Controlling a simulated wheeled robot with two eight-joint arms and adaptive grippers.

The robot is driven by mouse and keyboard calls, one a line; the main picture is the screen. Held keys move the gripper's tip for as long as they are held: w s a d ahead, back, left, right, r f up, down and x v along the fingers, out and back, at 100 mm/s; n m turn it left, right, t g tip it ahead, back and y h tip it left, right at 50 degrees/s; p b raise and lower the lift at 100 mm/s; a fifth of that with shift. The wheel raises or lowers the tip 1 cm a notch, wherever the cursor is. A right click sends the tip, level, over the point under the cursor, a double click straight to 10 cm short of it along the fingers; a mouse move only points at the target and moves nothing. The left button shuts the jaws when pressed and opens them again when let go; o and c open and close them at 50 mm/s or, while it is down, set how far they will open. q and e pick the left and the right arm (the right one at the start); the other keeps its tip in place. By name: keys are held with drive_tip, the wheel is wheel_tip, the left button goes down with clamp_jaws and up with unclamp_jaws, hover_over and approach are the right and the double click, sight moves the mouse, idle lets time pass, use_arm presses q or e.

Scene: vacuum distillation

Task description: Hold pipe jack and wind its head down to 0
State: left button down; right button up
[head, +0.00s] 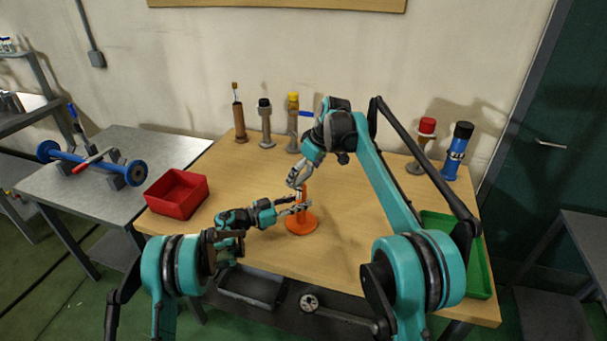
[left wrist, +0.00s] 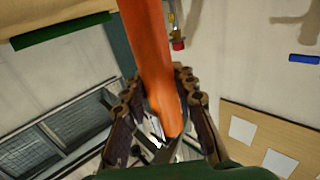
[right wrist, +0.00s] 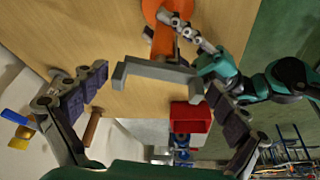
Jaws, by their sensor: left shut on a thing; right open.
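The pipe jack (head: 302,222) stands upright on the wooden table, with a round orange base and an orange post. My left gripper (head: 298,204) reaches in from the left and is shut on the post. In the left wrist view the orange post (left wrist: 152,50) lies between its fingers. The jack's grey bracket-shaped head (right wrist: 155,76) shows clearly in the right wrist view. My right gripper (head: 298,182) is open above the jack, pointing down. Its fingers (right wrist: 157,85) stand apart on either side of the head, with no visible contact. The head is mostly hidden in the head view.
A red bin (head: 177,194) stands at the table's left, and a green tray (head: 475,257) at its right edge. Brown (head: 239,122), black-topped (head: 265,124) and yellow-topped (head: 293,124) stands line the back. Red-topped (head: 423,146) and blue (head: 456,152) ones stand back right.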

drive_tip(key=shift+f, duration=0.1)
drive_tip(key=c, duration=0.9)
drive_tip(key=m, duration=0.2)
drive_tip(key=m+t+h, duration=0.1)
drive_tip(key=m, duration=0.1)
drive_tip(key=shift+s+a, duration=0.1)
drive_tip(key=shift+a, duration=0.15)
drive_tip(key=m+h, duration=0.1)
drive_tip(key=m, duration=0.1)
drive_tip(key=shift+a+m, duration=0.1)
drive_tip(key=shift+m, duration=0.2)
drive_tip(key=m+h, duration=0.1)
drive_tip(key=m, duration=0.3)
drive_tip(key=shift+a+t+h, duration=0.15)
drive_tip(key=shift+t+h, duration=0.25)
drive_tip(key=shift+c, duration=0.2)
use_arm(q)
drive_tip(key=shift+f, duration=0.15)
use_arm(e)
drive_tip(key=shift+m+h, duration=0.6)
drive_tip(key=shift+m, duration=1.1)
